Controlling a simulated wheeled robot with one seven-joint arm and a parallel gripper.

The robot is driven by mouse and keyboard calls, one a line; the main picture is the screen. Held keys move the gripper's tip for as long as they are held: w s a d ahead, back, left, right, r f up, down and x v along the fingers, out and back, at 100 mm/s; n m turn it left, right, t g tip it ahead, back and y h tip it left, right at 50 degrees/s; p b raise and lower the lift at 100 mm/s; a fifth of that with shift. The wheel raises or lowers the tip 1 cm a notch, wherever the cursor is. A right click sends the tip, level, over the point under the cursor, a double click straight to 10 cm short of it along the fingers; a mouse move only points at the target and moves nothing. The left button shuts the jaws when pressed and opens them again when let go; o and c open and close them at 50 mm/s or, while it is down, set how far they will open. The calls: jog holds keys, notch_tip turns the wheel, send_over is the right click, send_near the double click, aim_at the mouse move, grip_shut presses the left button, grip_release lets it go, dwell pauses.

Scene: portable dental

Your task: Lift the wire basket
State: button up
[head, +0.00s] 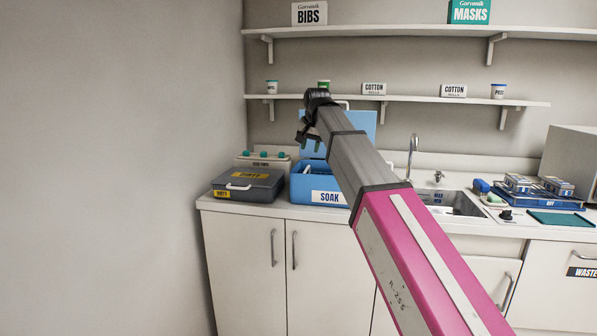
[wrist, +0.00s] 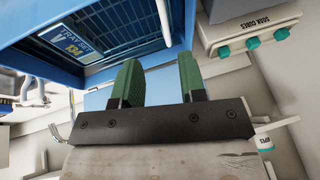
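A blue bin labelled SOAK (head: 298,189) stands on the counter in the head view, with its blue lid (head: 362,122) raised behind it. In the wrist view, dark wire bars of what looks like the wire basket (wrist: 118,38) show within a blue frame at the upper left. A label reading TRAY SET 134 is beside them, and a pale curved bar, perhaps a handle, is at their right. My gripper (head: 311,137) is above the bin in the head view. In the wrist view its green fingers (wrist: 160,78) are apart with nothing between them. Most of the basket is hidden in the head view.
A dark grey case (head: 248,186) with a yellow label sits left of the bin. A white box with teal knobs (head: 262,160) stands behind it; it also shows in the wrist view (wrist: 248,30). A sink (head: 450,203) lies to the right. Shelves (head: 420,99) run above the counter.

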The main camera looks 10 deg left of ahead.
aim_at(305, 171)
jog(key=x, duration=1)
jog(key=shift+a+f, duration=0.25)
jog(key=shift+f, duration=0.1)
grip_shut()
